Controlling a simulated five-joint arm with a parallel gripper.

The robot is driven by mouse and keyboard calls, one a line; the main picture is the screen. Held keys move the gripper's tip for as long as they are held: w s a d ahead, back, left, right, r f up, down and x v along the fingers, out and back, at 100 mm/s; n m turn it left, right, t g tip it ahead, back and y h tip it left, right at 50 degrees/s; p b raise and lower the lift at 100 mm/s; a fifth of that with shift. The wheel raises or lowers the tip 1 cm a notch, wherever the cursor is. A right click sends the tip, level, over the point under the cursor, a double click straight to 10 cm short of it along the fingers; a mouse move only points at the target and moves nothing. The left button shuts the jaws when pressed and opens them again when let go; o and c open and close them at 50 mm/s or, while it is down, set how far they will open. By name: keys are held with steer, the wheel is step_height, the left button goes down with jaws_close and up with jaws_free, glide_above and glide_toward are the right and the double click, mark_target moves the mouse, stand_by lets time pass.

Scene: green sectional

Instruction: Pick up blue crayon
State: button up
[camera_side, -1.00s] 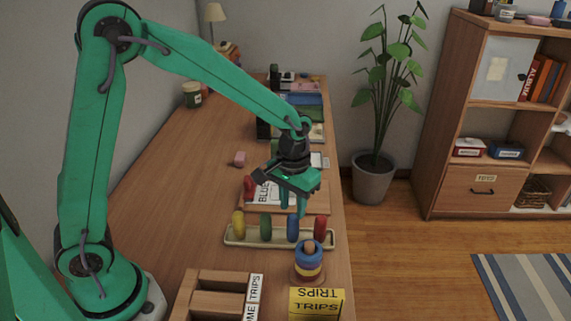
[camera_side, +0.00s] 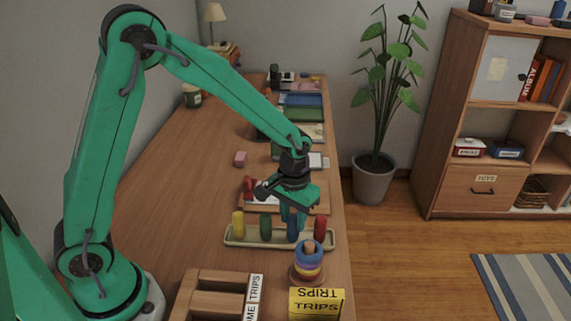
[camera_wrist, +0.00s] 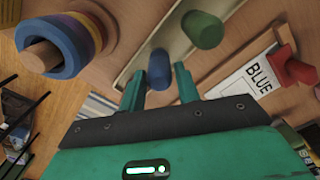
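The blue crayon (camera_side: 293,229) stands upright in a long cream tray (camera_side: 279,241), between the green crayon (camera_side: 266,227) and the red crayon (camera_side: 320,229). The yellow crayon (camera_side: 238,224) stands at the tray's left end. My gripper (camera_side: 293,213) is right above and behind the blue crayon in the side view. In the wrist view its fingers (camera_wrist: 159,88) are spread apart, with the blue crayon (camera_wrist: 159,69) seen between and just beyond their tips. The fingers do not appear closed on it. The green crayon (camera_wrist: 202,30) is to its right there.
A ring stacker (camera_side: 308,262) stands close in front of the tray's right half. A yellow TRIPS box (camera_side: 316,304) and a wooden sorter (camera_side: 215,297) are nearer the camera. A card reading BLUE (camera_wrist: 252,84) with a red-handled stamp-like object (camera_wrist: 290,66) lies behind the tray.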

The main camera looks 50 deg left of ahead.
mark_target(293, 228)
steer(key=shift+f, duration=1.9)
steer(key=shift+c, duration=0.2)
steer(key=c, duration=0.6)
